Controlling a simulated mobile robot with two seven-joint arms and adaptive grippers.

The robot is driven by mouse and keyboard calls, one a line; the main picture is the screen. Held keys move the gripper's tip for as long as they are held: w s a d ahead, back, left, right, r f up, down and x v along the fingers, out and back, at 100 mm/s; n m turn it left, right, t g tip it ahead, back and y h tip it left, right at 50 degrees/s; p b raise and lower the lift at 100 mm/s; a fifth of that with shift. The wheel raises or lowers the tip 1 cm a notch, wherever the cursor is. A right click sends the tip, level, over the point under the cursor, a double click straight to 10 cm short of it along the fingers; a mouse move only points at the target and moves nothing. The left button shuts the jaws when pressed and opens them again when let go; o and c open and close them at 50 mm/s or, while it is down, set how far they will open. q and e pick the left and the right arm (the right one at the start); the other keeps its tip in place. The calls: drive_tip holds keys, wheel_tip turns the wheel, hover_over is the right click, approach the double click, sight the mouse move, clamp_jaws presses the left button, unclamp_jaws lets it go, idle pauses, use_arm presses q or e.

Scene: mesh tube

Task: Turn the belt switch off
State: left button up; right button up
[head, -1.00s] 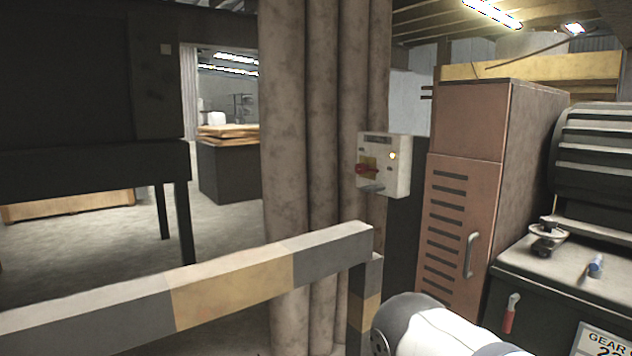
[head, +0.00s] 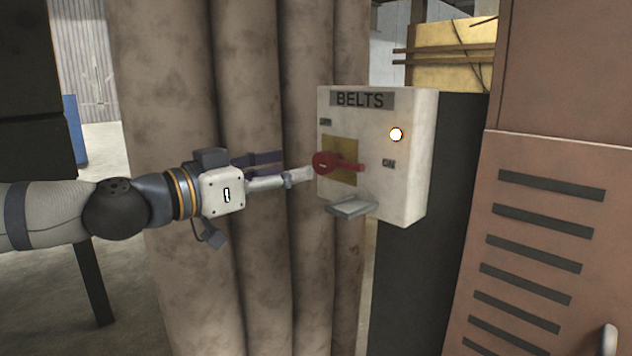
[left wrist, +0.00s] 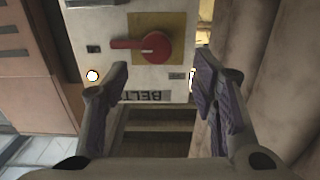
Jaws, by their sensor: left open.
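The white BELTS switch box (head: 404,180) is fixed by the column of brown pipes. Its red switch handle (head: 340,163) lies roughly level on a yellow plate, its bar pointing right, towards the ON label (head: 388,163). A lamp (head: 396,134) above that label is lit. My left gripper (head: 306,175) comes in from the left, just short of the box near the handle's hub. In the left wrist view the box appears upside down, and the red handle (left wrist: 145,46) lies beyond my open, empty fingers (left wrist: 160,72). My right gripper is not in view.
A small grey ledge (head: 352,207) juts out under the box. The thick pipes (head: 180,280) stand close behind my left gripper. A rust-coloured cabinet (head: 560,130) with slots and a handle stands at right.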

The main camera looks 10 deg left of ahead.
sight(318, 162)
use_arm(q)
drive_tip(key=x, duration=0.7)
drive_tip(key=shift+s+d, duration=0.2)
drive_tip(key=shift+r, duration=0.1)
drive_tip(key=shift+c, duration=0.4)
drive_tip(key=c, duration=1.1)
